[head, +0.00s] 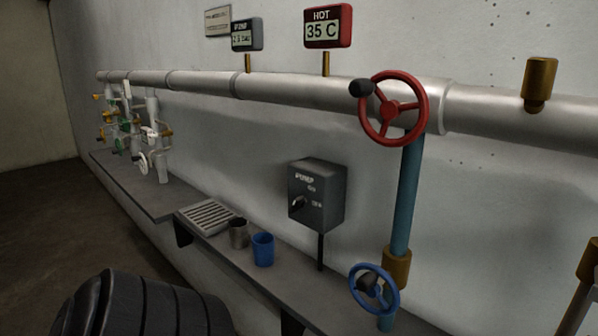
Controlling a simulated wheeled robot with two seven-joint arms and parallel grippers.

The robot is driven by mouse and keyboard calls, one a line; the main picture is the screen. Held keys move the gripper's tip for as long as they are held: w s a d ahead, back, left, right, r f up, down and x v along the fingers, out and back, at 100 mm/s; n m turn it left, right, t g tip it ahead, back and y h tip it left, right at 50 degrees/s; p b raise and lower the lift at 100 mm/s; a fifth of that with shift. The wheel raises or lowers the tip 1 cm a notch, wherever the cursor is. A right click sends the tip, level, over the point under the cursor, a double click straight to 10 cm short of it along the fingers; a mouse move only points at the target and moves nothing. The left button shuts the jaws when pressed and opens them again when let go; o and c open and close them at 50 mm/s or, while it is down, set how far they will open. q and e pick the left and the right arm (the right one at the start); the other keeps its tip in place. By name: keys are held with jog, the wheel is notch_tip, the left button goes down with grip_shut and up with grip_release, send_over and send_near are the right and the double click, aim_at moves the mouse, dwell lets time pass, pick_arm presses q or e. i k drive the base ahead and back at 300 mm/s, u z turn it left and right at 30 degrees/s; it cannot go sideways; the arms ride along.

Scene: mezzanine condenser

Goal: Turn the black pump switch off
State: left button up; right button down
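The pump switch is a dark grey-black box (327,197) in front of the wall, on a thin black post that meets the shelf. Its front face carries a pale label that seems to read PUMP and two smaller marks too blurred to read surely. A small black rotary knob (298,203) sits on the left part of that face, with a pale line on it. The knob looks tilted, but I cannot tell which mark it points to. Neither of my grippers shows in the head view, and nothing is touching the box.
A grey shelf (345,299) runs below, with a metal cup (238,233), a blue cup (263,249) and a slatted grate (208,216). A red handwheel (393,108) and a blue handwheel (374,289) stand out at right. A dark ribbed drum (135,306) fills the bottom left.

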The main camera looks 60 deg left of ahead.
aim_at(300, 203)
jog(key=u, duration=1.7)
jog(key=k, duration=0.15)
jog(key=u, duration=1.2)
jog(key=i, duration=0.5)
jog(key=z, duration=0.05)
